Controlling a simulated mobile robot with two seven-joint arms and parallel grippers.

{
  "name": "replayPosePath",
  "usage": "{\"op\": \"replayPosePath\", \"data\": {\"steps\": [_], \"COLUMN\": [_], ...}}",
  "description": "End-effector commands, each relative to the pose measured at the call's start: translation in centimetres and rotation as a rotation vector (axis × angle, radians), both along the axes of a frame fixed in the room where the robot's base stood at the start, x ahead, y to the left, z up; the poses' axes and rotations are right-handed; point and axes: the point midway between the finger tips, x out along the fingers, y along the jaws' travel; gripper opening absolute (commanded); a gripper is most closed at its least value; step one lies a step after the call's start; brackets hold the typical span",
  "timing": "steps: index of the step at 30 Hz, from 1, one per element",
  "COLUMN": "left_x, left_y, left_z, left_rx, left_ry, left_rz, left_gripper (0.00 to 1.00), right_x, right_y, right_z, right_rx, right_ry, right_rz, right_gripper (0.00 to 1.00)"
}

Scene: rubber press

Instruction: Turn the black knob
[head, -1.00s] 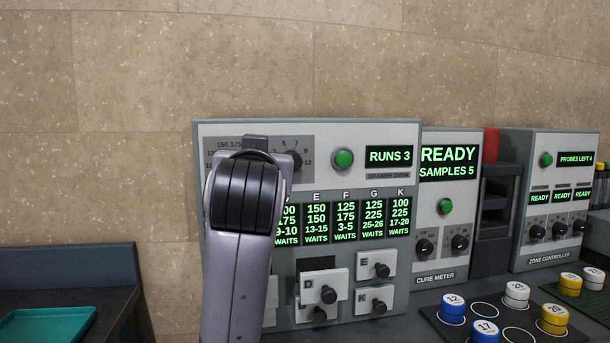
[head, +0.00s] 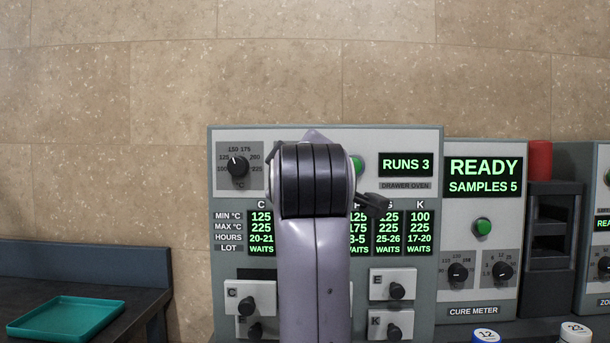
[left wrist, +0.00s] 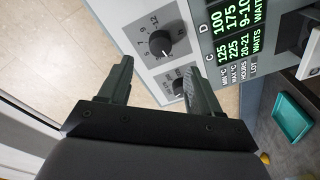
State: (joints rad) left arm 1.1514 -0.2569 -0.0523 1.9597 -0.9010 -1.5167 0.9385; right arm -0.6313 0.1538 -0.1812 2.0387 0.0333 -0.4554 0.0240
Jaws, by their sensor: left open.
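The drawer oven (head: 428,270) has two black dial knobs on its upper panel. The temperature knob (head: 237,167) is in plain sight in the head view; in the left wrist view it (left wrist: 181,86) is partly covered by a finger. The hours knob (left wrist: 160,43) shows in the left wrist view between and beyond the fingertips, apart from them; my arm hides it in the head view. My left gripper (left wrist: 156,70) is open and empty in front of the panel. Its fingertips are mostly hidden behind my wrist in the head view. My right gripper is not in view.
A green button (head: 357,165) is partly behind my wrist. Small labelled drawers with black knobs, such as E (head: 392,285), sit below the displays. The cure meter (head: 475,312) and a dark rack (head: 550,225) stand right. A teal tray (head: 65,317) lies left.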

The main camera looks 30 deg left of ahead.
Motion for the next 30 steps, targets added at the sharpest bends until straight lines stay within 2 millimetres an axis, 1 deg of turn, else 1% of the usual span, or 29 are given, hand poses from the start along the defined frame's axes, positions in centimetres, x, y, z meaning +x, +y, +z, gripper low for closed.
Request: {"op": "replayPosePath", "data": {"steps": [5,12,18,22,28,29,30], "left_x": [0.6,3.5,5.3,5.7,5.7,5.7,5.7], "left_y": [0.5,2.7,4.0,4.3,4.3,4.3,4.3], "left_z": [0.1,0.1,0.1,0.0,0.0,0.0,0.0], "left_rx": [-0.018,-0.015,-0.015,-0.016,-0.016,-0.016,-0.016], "left_ry": [-0.012,-0.010,-0.011,-0.012,-0.011,-0.011,-0.011], "left_rz": [0.003,0.005,0.003,0.001,0.001,0.001,0.001], "left_gripper": [0.64,0.64,0.64,0.64,0.64,0.57,0.44], "right_x": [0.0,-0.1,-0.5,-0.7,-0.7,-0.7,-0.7], "right_y": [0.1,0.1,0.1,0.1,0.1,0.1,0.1], "right_z": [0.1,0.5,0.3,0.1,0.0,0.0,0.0], "right_rx": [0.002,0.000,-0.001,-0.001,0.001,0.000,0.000], "right_ry": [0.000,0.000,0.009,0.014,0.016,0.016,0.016], "right_rz": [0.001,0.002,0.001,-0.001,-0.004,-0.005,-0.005], "right_gripper": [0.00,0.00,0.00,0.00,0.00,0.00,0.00]}}
